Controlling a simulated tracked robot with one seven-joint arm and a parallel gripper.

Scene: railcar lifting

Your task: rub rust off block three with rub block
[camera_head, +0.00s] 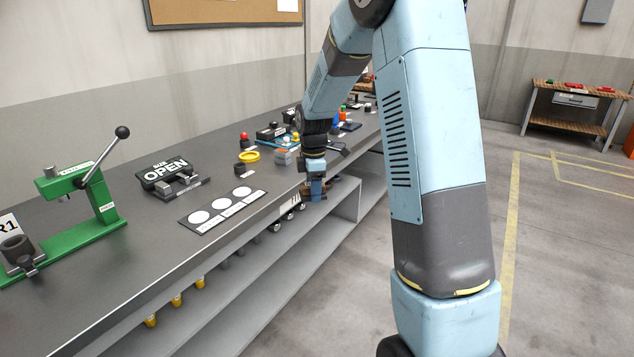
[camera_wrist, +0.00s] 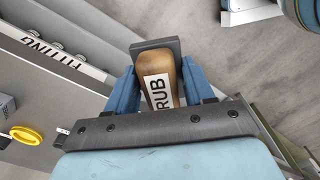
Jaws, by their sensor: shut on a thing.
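My gripper (camera_head: 316,188) is over the front edge of the long grey bench, right of the white-circle plate. In the wrist view my gripper (camera_wrist: 160,88) is shut on the rub block (camera_wrist: 168,66), its blue fingers on either side. The rub block has a tan rounded handle, a white label reading RUB and a dark grey plate at its far end. It is largely hidden in the head view. I cannot tell which object is block three.
The grey bench (camera_head: 130,280) has open shelves below. Floor (camera_head: 560,260) on the right is clear.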

